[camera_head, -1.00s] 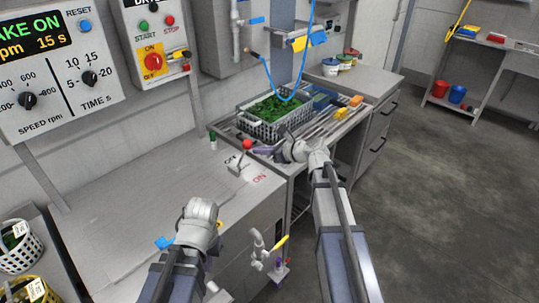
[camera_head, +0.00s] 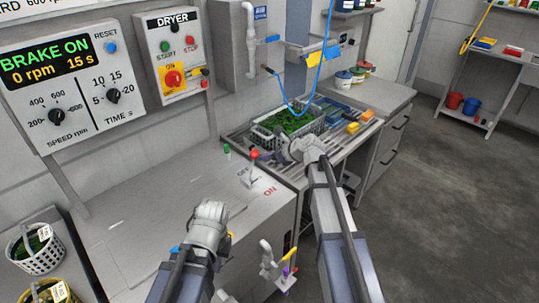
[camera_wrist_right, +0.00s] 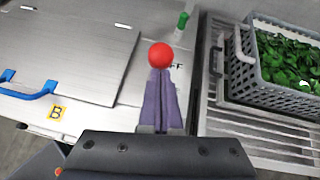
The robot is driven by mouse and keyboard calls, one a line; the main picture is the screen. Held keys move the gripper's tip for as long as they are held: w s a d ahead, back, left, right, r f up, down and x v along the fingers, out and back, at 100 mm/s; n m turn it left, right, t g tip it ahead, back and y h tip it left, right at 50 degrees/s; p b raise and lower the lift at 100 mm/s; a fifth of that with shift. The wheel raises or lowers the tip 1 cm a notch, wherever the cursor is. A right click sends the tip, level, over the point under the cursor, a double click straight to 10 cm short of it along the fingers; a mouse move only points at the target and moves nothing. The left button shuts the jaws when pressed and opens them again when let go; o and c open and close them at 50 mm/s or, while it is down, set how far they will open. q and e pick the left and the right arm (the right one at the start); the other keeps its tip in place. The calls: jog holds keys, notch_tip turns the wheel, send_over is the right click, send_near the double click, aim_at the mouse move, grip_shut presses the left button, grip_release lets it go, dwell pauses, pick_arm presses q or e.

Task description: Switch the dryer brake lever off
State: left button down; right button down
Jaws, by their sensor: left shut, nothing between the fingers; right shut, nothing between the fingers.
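The brake lever has a red ball knob (camera_head: 254,153) and stands on the steel cabinet top between OFF and ON labels. The wall display (camera_head: 45,62) reads BRAKE ON, 0 rpm, 15 s. My right gripper (camera_head: 270,155) is beside the knob. In the right wrist view, its purple fingers (camera_wrist_right: 160,80) are shut together, their tips at the lower edge of the red knob (camera_wrist_right: 160,55); I cannot tell whether they touch. The lever's shaft is hidden behind the fingers there. My left gripper (camera_head: 208,215) is low over the cabinet front, shut, its fingertips hidden.
A grey basket of greens (camera_head: 290,122) stands on the slatted rack behind the lever. A small green-capped item (camera_head: 227,151) stands left of it. Baskets (camera_head: 38,250) are at lower left. A blue hose (camera_head: 322,70) hangs over the rack. The cabinet top's middle is clear.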

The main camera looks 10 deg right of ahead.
jog(key=w+a+r+g+h+p, duration=0.2)
jog(key=w+a+g+p, duration=0.2)
jog(key=w, duration=0.4)
jog(key=a+p, duration=0.1)
jog(key=p, duration=0.1)
jog(key=shift+w+a+h+p, duration=0.25)
jog(key=shift+a+h+p, duration=0.05)
jog(key=shift+h, duration=0.1)
jog(key=shift+w+a+r, duration=0.1)
jog(key=shift+w+r, duration=0.05)
jog(key=s+d+f+p+v, duration=0.1)
jog(key=p+v, duration=0.9)
jog(key=v, duration=0.3)
jog(key=shift+s+d, duration=0.25)
jog(key=shift+d, duration=0.1)
jog(key=shift+s+a, duration=0.1)
